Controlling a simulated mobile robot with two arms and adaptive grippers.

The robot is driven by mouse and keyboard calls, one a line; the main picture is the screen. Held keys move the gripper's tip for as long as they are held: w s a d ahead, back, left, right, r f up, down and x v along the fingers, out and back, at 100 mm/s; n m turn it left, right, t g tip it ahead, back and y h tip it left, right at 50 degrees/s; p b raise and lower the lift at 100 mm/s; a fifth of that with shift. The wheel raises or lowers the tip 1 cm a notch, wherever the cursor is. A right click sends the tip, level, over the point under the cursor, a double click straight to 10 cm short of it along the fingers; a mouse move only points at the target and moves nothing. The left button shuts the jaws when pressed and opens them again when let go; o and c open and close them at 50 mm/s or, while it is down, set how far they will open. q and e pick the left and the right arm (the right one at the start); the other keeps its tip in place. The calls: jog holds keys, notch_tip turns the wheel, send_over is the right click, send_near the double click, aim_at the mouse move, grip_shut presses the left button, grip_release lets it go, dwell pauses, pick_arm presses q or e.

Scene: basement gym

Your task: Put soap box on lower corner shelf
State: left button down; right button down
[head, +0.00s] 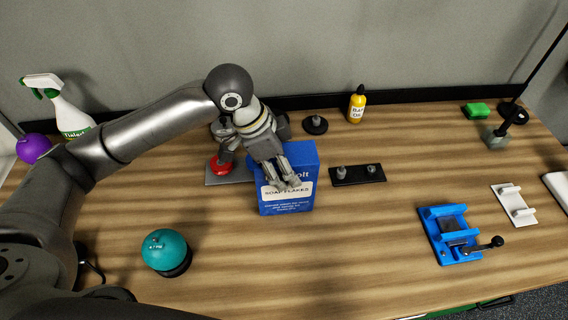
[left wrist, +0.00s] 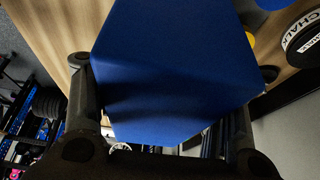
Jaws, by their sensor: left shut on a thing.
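The soap box (head: 286,203) is blue with a white "SOAP FLAKES" label and stands upright at the middle of the wooden table. In the left wrist view the blue box (left wrist: 170,75) fills the space between the two dark fingers. I cannot tell whether the box's bottom touches the table. The lower corner shelf is not recognisable in either view. My right gripper is not in view.
A teal ball (head: 166,250) is at front left, a blue clamp fixture (head: 450,236) at right. A yellow bottle (head: 356,104) stands behind. The table's front middle is clear.

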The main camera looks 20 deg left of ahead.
pick_arm(q)
jog(key=shift+f, duration=0.35)
jog(key=shift+c, duration=1.6)
grip_release()
